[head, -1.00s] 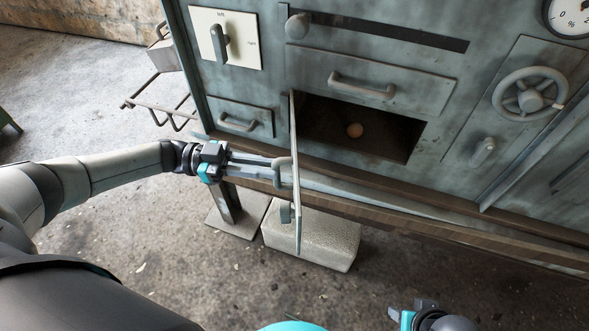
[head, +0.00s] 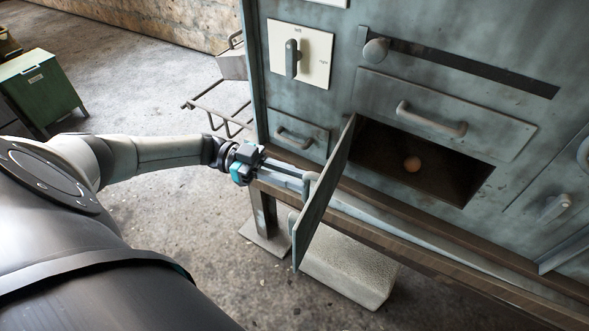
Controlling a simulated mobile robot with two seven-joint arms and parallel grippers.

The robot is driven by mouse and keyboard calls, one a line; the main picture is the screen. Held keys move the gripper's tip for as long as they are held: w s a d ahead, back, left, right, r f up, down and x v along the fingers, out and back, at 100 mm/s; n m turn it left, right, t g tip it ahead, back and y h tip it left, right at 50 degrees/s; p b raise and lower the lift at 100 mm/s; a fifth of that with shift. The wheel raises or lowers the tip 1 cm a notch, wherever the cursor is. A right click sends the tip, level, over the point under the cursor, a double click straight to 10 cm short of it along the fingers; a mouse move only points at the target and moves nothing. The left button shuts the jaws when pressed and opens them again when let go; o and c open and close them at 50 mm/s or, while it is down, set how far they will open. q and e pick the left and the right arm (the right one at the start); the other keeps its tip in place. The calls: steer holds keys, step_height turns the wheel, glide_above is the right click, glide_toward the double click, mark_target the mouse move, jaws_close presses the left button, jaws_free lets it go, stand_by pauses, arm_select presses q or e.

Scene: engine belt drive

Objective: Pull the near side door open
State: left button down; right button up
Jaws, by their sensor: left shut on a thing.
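The near side door (head: 327,195) is a thin grey-green panel. It stands swung out from the cabinet front, hinged at the left side of a dark open compartment (head: 450,180). Its handle (head: 309,187) is on the face turned to the left. My left gripper (head: 303,180) reaches in from the left and is shut on this handle; the fingertips are partly hidden at the handle. A small brown round object (head: 412,164) lies inside the compartment. My right gripper is not in view.
The cabinet has a lever plate (head: 300,53), a slider knob (head: 376,50), a wide drawer (head: 445,115) and a small drawer (head: 298,135). A wire rack (head: 218,105) juts out at left. A pale block (head: 350,270) lies below on the floor. A green box (head: 42,88) stands far left.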

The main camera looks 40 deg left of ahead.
arm_select(q)
steer(key=c, duration=0.9)
jaws_free()
steer(key=shift+w+a+r+t, duration=0.15)
steer(key=shift+w+t, duration=0.15)
steer(key=shift+w, duration=0.3)
steer(key=shift+c, duration=0.2)
steer(key=shift+o, duration=0.7)
steer(key=shift+s, duration=0.15)
steer(key=shift+s, duration=0.1)
steer(key=b+v, duration=0.5)
steer(key=v, duration=1)
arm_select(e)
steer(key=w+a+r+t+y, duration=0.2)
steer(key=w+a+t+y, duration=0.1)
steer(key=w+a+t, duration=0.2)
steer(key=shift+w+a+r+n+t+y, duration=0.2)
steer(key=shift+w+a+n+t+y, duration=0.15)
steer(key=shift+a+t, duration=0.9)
